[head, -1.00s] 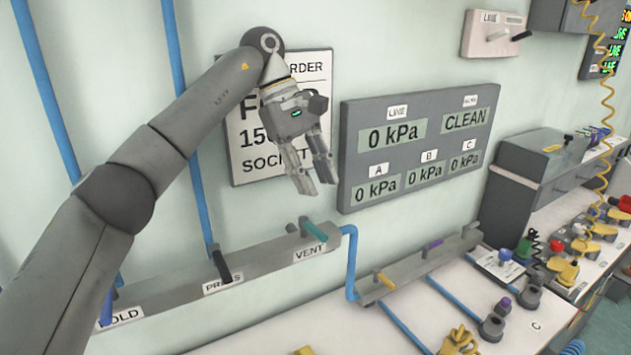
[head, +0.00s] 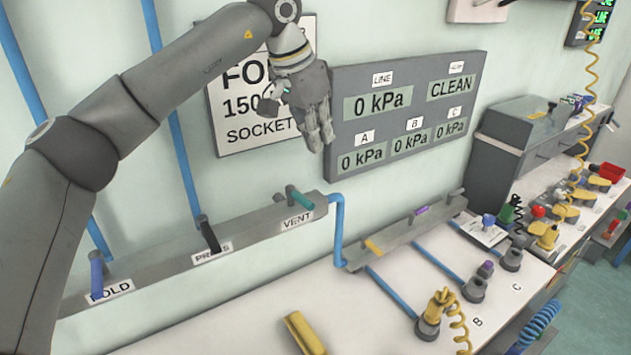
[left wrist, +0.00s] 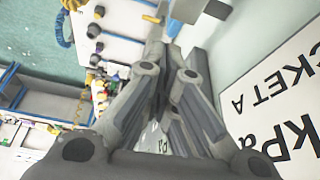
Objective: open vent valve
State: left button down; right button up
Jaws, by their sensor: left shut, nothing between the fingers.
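The vent valve (head: 300,197) is a teal lever at the right end of the grey manifold rail (head: 150,255), above the VENT label (head: 297,219). My left gripper (head: 322,143) is above and slightly right of the lever in the head view, in front of the wall near the display panel, apart from the lever. Its fingers are shut and empty. In the left wrist view the closed fingers (left wrist: 165,55) point up the picture. My right gripper is not in view.
The same rail carries a black PRESS lever (head: 210,235) and a blue HOLD lever (head: 97,272). A display panel (head: 400,150) reads 0 kPa for LINE, A, B and C. A smaller rail (head: 405,240) with yellow and purple levers stands on the white bench (head: 375,315).

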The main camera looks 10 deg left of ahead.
pick_arm(q)
jog(key=x, duration=1)
jog(key=shift+s+a+f, duration=0.1)
jog(key=shift+s+a, duration=0.5)
jog(key=shift+s, duration=0.25)
jog(key=shift+s+a+f, duration=0.1)
jog(key=shift+s+a, duration=0.55)
jog(key=shift+s, duration=0.15)
jog(key=shift+d, duration=0.1)
